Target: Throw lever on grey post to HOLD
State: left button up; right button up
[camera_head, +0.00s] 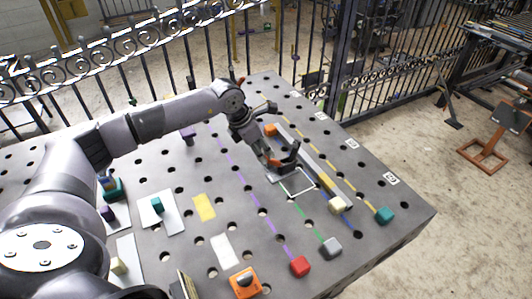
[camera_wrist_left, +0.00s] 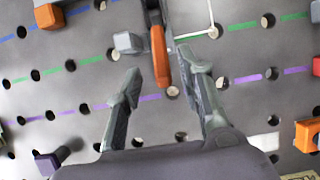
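My left gripper (camera_head: 281,157) is low over the perforated grey table, beside a long grey bar. In the left wrist view its two fingers (camera_wrist_left: 165,82) are apart. An orange lever-like handle (camera_wrist_left: 159,55) reaches into the gap between them, nearer the right finger, with space visible on both sides. A bit of orange (camera_head: 273,162) also shows at the fingers in the head view. A small grey block (camera_wrist_left: 128,43) stands left of the handle in the wrist view. The handle's base and any HOLD marking cannot be made out. My right gripper is not in view.
Coloured lines cross the table (camera_head: 215,165). A red block (camera_head: 300,266), grey block (camera_head: 331,247), cream block (camera_head: 337,205) and teal block (camera_head: 384,215) stand toward the right edge. An orange box with a dark knob (camera_head: 244,283) is at the front. An ornate fence (camera_head: 190,60) stands behind.

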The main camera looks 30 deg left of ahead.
aim_at(266, 156)
pick_arm(q)
jog(key=shift+p+x, duration=0.4)
jog(key=shift+x, duration=1.8)
jog(key=shift+d, duration=0.1)
grip_shut()
